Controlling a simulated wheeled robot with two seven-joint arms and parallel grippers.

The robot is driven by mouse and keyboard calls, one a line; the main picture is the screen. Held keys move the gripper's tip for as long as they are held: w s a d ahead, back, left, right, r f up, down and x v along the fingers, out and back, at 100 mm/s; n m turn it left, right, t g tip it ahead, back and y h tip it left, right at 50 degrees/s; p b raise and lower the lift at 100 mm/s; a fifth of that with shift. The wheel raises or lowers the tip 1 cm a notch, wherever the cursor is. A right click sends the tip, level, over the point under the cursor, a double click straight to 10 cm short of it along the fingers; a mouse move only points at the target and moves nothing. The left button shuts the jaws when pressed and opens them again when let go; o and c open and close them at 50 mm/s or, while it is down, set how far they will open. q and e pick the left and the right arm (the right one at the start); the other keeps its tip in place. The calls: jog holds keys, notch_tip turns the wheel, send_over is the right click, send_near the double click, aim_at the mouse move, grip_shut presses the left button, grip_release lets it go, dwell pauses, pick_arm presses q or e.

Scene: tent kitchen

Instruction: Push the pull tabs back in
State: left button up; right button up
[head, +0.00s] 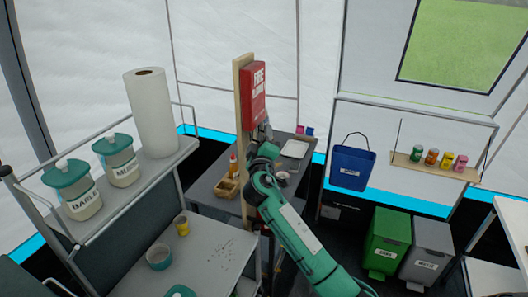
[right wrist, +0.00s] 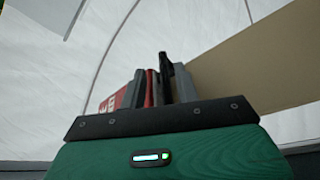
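The red fire blanket box (head: 254,92) hangs on an upright wooden post (head: 242,150). My right gripper (head: 262,132) is raised just under the box's lower end. In the right wrist view, part of the red box (right wrist: 119,102) with white letters shows left of the gripper's fingers (right wrist: 160,88), and the wooden post (right wrist: 255,65) stands to the right. A narrow red strip and a dark strip show between the grey fingers. I cannot tell whether they are pull tabs, or whether the fingers touch them. The tabs are not clear in the head view. My left gripper is out of view.
A shelf at left holds a paper towel roll (head: 152,112) and two jars with teal lids (head: 118,160). A blue bucket (head: 352,168) hangs at right, above green (head: 388,240) and grey (head: 428,250) bins.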

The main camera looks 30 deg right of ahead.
jog(key=b+v, duration=0.5)
jog(key=v, duration=0.8)
jog(key=shift+s, duration=0.25)
